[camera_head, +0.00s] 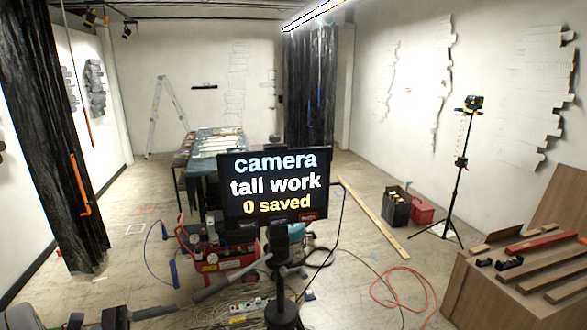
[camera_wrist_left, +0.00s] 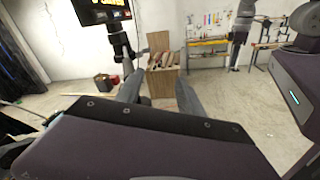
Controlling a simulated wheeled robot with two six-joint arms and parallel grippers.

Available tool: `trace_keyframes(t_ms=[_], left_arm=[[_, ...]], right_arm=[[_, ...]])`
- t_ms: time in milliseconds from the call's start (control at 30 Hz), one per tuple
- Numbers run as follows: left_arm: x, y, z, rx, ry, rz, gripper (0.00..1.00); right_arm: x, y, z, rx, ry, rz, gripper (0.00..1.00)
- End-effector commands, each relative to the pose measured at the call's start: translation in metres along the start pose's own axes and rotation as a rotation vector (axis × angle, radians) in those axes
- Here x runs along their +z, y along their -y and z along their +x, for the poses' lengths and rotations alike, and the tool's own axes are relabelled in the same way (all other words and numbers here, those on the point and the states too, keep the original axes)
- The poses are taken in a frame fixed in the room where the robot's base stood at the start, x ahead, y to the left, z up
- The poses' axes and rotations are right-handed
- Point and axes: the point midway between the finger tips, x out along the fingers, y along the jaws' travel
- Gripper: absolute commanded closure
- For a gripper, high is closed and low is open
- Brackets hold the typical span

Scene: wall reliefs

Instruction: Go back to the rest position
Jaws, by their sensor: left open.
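My left gripper (camera_wrist_left: 160,92) is open in the left wrist view. Its two grey fingers stand apart with nothing between them, and a wooden cabinet shows far beyond the gap. In the head view, dark grey parts of my left arm show low at the bottom left edge, over the floor and touching nothing that I can see. My right gripper does not show in the head view. A grey arm part at the upper right of the left wrist view seems to be mine, but its jaws cannot be made out.
A black screen (camera_head: 274,186) on a stand reads "camera tall work 0 saved". A dark curtain (camera_head: 45,130) hangs at left. Floor at left is mostly clear.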

Motion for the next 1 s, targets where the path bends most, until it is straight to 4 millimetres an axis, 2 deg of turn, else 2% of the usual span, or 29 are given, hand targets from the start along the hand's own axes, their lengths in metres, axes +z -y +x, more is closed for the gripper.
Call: trace_keyframes(t_ms=[33, 167, 267, 300, 367, 400, 467, 500, 600, 667, 800, 900, 1000], left_arm=[[0.001, 0.007, 0.019, -0.057, 0.011, 0.015, 0.55], [0.012, 0.037, 0.069, -0.239, 0.019, 0.049, 0.55], [0.015, 0.078, 0.109, -0.424, -0.007, 0.089, 0.55], [0.014, 0.101, 0.123, -0.516, -0.03, 0.116, 0.55], [0.008, 0.142, 0.141, -0.667, -0.077, 0.173, 0.55], [0.002, 0.171, 0.147, -0.774, -0.116, 0.224, 0.55], [-0.011, 0.212, 0.148, -0.931, -0.183, 0.321, 0.55], [-0.022, 0.236, 0.143, -1.033, -0.231, 0.401, 0.55], [-0.059, 0.277, 0.118, -1.267, -0.357, 0.662, 0.55], [-0.081, 0.283, 0.1, -1.368, -0.428, 0.83, 0.55], [-0.117, 0.265, 0.068, -1.482, -0.555, 1.119, 0.55], [-0.134, 0.248, 0.062, -1.511, -0.601, 1.265, 0.55], [-0.14, 0.23, 0.068, -1.495, -0.636, 1.363, 0.55]], right_arm=[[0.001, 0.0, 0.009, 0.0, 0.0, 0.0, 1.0], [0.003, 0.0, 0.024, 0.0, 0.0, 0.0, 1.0], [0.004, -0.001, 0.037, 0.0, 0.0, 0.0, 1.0], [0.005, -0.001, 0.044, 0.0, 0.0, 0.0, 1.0], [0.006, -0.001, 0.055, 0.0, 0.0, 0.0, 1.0], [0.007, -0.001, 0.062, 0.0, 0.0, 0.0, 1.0], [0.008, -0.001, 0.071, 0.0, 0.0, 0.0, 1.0], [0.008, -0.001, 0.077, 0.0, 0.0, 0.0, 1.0], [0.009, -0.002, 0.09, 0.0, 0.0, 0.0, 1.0], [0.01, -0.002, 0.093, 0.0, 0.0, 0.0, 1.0], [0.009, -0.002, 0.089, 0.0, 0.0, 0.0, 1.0], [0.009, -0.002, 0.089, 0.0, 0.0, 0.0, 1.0], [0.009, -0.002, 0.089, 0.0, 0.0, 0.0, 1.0]])
